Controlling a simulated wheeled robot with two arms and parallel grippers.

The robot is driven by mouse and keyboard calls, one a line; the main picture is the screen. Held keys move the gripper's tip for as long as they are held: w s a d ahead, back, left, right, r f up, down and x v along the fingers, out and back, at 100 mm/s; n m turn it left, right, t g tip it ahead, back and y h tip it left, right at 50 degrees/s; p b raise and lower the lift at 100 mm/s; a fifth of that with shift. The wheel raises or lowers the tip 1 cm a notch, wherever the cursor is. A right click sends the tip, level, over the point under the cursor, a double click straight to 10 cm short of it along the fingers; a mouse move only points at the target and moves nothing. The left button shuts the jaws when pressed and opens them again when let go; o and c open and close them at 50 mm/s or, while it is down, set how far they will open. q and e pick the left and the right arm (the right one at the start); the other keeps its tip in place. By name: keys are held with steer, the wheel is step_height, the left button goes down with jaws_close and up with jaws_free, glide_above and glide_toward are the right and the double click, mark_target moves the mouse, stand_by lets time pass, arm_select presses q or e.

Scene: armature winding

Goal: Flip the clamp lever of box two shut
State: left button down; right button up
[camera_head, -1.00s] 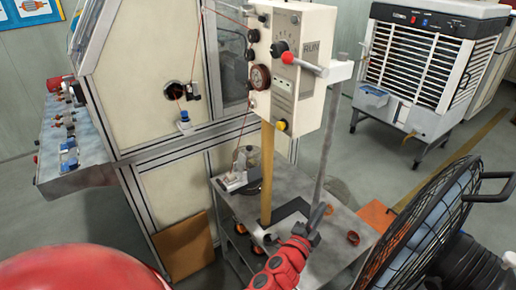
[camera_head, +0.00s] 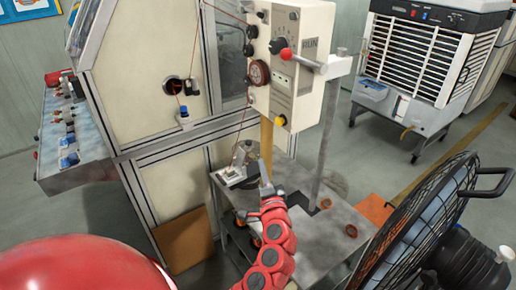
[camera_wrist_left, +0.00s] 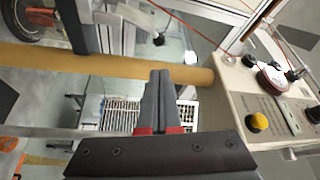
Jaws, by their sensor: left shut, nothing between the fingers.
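My left gripper (camera_head: 265,186) is shut and empty, below the control box and in front of the tan post (camera_head: 266,145). In the left wrist view its closed fingers (camera_wrist_left: 158,98) point at the tan post (camera_wrist_left: 105,66), apparently close to it; contact is unclear. The control box (camera_wrist_left: 240,100) shows there at right. My right gripper is out of view.
A grey cart top (camera_head: 315,240) lies under the box, with a small white fixture (camera_head: 232,175) at its left and a copper-coloured ring (camera_head: 351,231) at right. A black fan (camera_head: 425,220) stands front right. A thin copper-coloured wire (camera_head: 243,122) runs down to the fixture.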

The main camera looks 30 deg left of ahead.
mark_target(245, 153)
arm_select(q)
steer(key=p+x, duration=0.3)
steer(key=x, duration=0.6)
steer(key=shift+w+a+p, duration=0.3)
steer(key=shift+p, duration=0.1)
